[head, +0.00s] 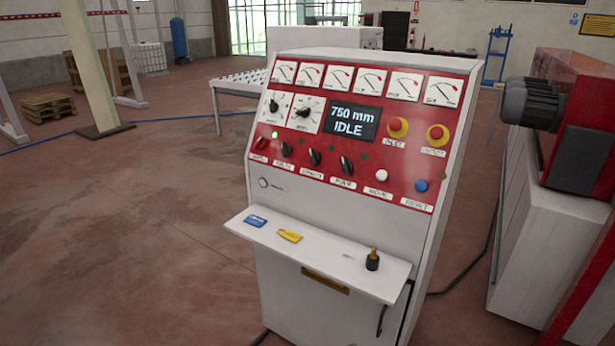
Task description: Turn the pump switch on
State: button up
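The control cabinet (390,240) stands in the middle of the head view, with a red panel. A row of rotary switches crosses its lower part: a red-handled one (261,142) at the left and black ones (286,149), (315,157) and (346,165) to its right. The small labels are blurred; the label (343,183) under the rightmost black switch may read PUMP, but I cannot be sure. The display (351,122) reads 750 mm IDLE. My gripper is not in view.
A machine with motors (532,103) stands right. Floor is clear left.

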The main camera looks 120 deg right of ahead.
aim_at(347, 165)
jog(key=u, duration=0.05)
jog(key=i, duration=0.25)
jog(key=z, duration=3.6)
jog(key=i, duration=0.1)
jog(key=z, duration=0.85)
